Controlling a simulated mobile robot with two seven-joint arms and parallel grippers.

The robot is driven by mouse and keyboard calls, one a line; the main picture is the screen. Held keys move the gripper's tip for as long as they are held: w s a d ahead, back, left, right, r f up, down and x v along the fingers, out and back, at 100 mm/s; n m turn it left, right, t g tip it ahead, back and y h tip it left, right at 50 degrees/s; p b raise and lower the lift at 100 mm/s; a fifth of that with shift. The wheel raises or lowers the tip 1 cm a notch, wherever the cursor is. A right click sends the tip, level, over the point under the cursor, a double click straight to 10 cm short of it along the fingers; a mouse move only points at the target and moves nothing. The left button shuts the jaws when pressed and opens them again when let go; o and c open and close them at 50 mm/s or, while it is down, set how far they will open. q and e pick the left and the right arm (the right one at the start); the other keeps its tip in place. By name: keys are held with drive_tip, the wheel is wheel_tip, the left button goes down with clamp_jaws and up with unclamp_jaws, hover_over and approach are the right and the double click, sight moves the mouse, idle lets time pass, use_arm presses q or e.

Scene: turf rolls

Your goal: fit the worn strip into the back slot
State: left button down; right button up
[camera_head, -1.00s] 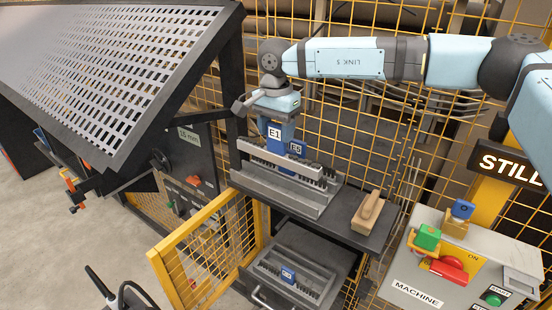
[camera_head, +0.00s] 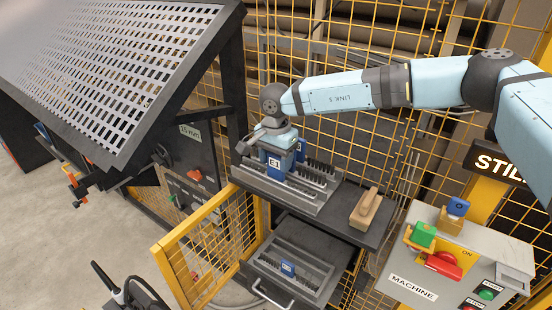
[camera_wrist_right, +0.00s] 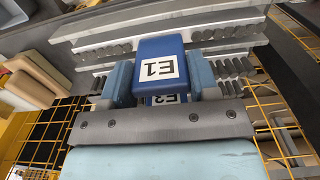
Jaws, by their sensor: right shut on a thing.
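My right gripper (camera_head: 277,150) is shut on the blue block labelled E1 (camera_head: 275,165), over the left half of the grey rack (camera_head: 312,208) on the dark shelf. In the right wrist view the E1 block (camera_wrist_right: 160,68) sits between the two fingers. A second blue tag (camera_head: 300,146) shows just behind and right of it. Rows of dark studs (camera_head: 318,174) run along the rack; the wrist view shows two such rows. The gripper and block hide the left part of the slots, so I cannot tell whether the held strip is seated. My left gripper is not in view.
A wooden block (camera_head: 365,208) lies on the shelf right of the rack. Below, an open drawer (camera_head: 268,288) holds another grey holder with a blue tag (camera_head: 287,267). A yellow mesh gate (camera_head: 205,250) stands open at the left. The machine control box (camera_head: 440,265) is at the right.

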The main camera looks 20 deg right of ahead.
drive_tip(key=o, duration=1)
drive_tip(key=shift+f, duration=0.2)
drive_tip(key=o, duration=0.4)
drive_tip(key=shift+r, duration=0.1)
